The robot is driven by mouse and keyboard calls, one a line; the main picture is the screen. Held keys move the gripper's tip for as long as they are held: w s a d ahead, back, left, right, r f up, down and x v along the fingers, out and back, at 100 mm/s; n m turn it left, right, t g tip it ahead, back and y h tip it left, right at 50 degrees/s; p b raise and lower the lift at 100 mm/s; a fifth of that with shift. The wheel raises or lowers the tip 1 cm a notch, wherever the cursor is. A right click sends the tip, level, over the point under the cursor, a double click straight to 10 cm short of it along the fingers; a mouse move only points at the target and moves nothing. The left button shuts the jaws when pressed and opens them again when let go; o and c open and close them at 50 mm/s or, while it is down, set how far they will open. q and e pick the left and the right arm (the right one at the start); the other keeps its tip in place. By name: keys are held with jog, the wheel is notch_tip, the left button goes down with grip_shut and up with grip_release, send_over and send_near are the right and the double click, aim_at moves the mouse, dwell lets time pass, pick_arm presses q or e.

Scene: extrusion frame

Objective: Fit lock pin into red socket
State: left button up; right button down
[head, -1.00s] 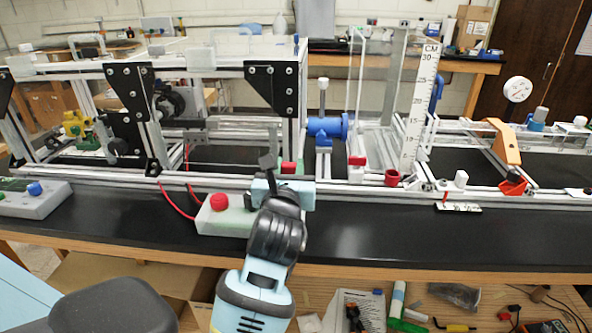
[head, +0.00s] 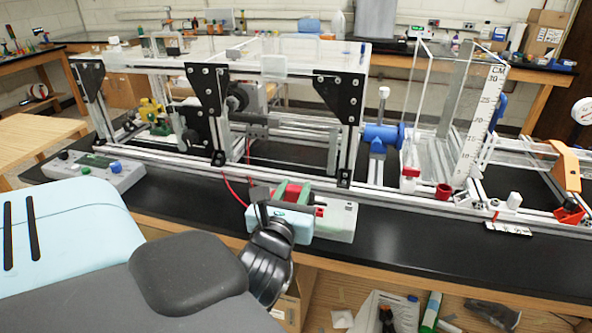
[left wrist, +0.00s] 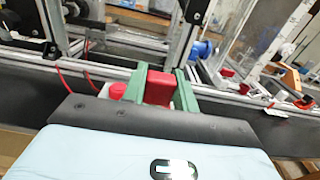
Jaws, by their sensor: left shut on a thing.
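My left gripper (head: 288,193) is shut on a red block, seen between its green fingers in the left wrist view (left wrist: 160,87). This block looks like the head of the lock pin; any shaft below it is hidden. The gripper is in front of the frame's front rail, over the near part of the bench. A red cup-shaped socket (head: 443,191) stands on the rail to the right, below the upright ruler, well apart from the gripper. Its opening faces up. My right gripper is not in view.
A pale box (head: 338,220) with a red button lies just right of the gripper. The extrusion frame (head: 300,175) and its black corner plates rise behind. A clear tank with a ruler (head: 482,125) stands behind the socket. The black bench front is mostly clear.

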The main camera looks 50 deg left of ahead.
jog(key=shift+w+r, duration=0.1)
